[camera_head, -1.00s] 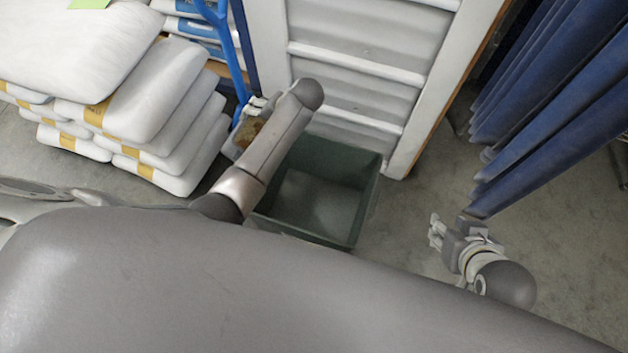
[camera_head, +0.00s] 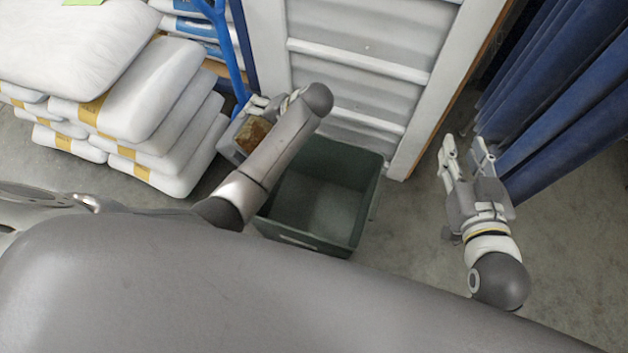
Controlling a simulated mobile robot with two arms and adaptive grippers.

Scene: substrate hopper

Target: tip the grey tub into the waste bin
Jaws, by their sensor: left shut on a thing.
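The grey tub (camera_head: 232,143) is held up beside the upper left of the waste bin, with brown material showing inside it. My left arm hides its right side. My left gripper (camera_head: 262,106) is shut on the tub at its upper edge. The waste bin (camera_head: 343,161) is a dark green open box on the floor, and the part of its inside that I see looks empty. My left forearm crosses over its left side. My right gripper (camera_head: 465,147) is open and empty, to the right of the bin, its two fingers pointing up the picture.
White sacks (camera_head: 165,120) are stacked at the left. A blue handle (camera_head: 228,50) stands behind the tub. A white ribbed panel (camera_head: 360,70) rises behind the bin. Dark blue hanging strips (camera_head: 560,90) are close to my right gripper. Floor (camera_head: 412,230) is clear between bin and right gripper.

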